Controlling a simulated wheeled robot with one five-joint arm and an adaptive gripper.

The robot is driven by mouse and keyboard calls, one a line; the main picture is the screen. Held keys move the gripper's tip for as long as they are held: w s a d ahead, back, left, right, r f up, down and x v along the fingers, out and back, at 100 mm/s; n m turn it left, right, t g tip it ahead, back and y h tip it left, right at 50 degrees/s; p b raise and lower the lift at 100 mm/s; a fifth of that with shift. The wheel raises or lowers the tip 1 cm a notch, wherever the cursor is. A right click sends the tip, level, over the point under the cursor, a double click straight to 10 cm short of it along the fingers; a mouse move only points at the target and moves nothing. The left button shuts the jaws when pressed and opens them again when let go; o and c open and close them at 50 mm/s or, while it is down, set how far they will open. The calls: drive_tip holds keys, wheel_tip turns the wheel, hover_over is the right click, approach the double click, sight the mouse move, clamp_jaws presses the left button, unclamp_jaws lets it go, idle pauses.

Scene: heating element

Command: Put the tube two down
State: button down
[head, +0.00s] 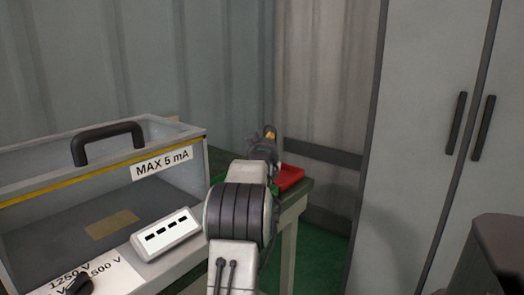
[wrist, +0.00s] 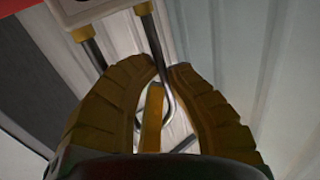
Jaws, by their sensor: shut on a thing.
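In the wrist view, the brown-yellow fingers of my gripper (wrist: 166,72) are shut on a bent metal tube (wrist: 155,45). The tube runs from a yellow collar on a pale block (wrist: 92,12) and curves below the fingertips. A second metal rod (wrist: 95,54) with its own yellow collar (wrist: 82,33) leaves the block to the left. A yellow strip (wrist: 151,122) shows between the fingers; I cannot tell what it belongs to. No label marks which tube is tube two. In the head view, my arm mostly hides the gripper (head: 269,134), and the tube cannot be made out.
A red tray or mat (head: 290,178) lies on a green-topped table (head: 305,190) beyond my arm. A clear-lidded test box (head: 168,165) marked MAX 5 mA stands at left. Grey cabinets (head: 425,120) stand at right. Green floor (head: 325,250) shows between table and cabinets.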

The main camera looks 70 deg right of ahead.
drive_tip(key=shift+f, duration=0.75)
drive_tip(key=shift+f+b, duration=0.1)
drive_tip(key=shift+b, duration=0.2)
drive_tip(key=c, duration=1.4)
unclamp_jaws()
drive_tip(key=shift+f, duration=0.1)
drive_tip(key=shift+o, duration=0.2)
drive_tip(key=shift+r, duration=0.2)
drive_tip(key=shift+p+v, duration=0.6)
drive_tip(key=shift+v, duration=3.15)
